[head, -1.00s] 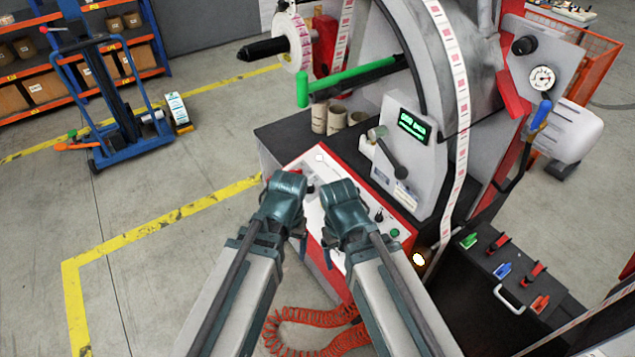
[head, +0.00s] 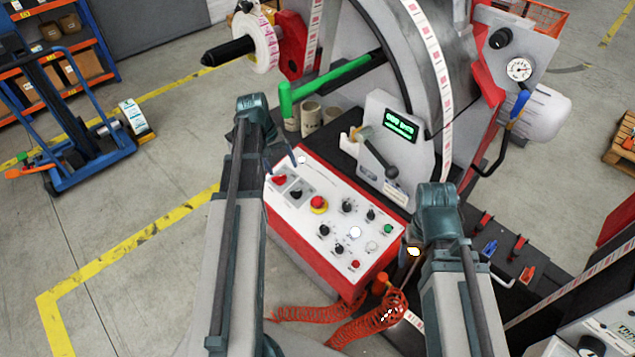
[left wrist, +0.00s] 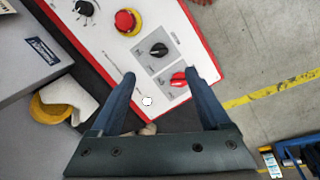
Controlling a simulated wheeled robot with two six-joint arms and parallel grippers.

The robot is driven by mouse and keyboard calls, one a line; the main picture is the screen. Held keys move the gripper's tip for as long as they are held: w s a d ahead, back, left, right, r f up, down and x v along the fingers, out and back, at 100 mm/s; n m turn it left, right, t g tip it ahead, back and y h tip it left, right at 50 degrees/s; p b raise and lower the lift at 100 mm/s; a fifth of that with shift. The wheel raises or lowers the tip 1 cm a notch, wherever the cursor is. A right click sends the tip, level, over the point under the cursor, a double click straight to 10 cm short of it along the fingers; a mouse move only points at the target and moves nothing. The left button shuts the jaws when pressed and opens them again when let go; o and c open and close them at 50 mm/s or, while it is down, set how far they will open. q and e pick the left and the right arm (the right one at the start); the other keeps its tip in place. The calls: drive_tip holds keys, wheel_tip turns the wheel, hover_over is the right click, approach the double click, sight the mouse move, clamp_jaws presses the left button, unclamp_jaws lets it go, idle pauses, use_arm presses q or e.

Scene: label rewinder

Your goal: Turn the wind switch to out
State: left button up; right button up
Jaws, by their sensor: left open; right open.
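A white control panel (head: 328,225) with a red rim carries several knobs and buttons. At its far-left end are two rotary switches on grey plates: a red one (head: 279,180) and a black one (head: 296,194). Their lettering is too small to read, so I cannot tell which is the wind switch. In the left wrist view the red switch (left wrist: 178,79) lies between my open fingers near the right one, and the black switch (left wrist: 158,49) lies beyond the tips. My left gripper (head: 281,160) is open and empty above that end. My right gripper (head: 412,240) is open near the panel's right end, its fingers partly hidden.
A red mushroom button (head: 318,203) sits beside the black switch. The machine's grey housing with a green display (head: 400,126) and a lever (head: 380,160) rises behind the panel. Orange coiled hose (head: 350,325) hangs in front.

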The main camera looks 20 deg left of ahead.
sight(295, 191)
use_arm(q)
drive_tip(key=shift+w+a, duration=0.15)
drive_tip(key=shift+w, duration=0.2)
drive_tip(key=b+x, duration=1.3)
drive_tip(key=shift+w+f, duration=0.1)
drive_tip(key=shift+f, duration=0.25)
clamp_jaws()
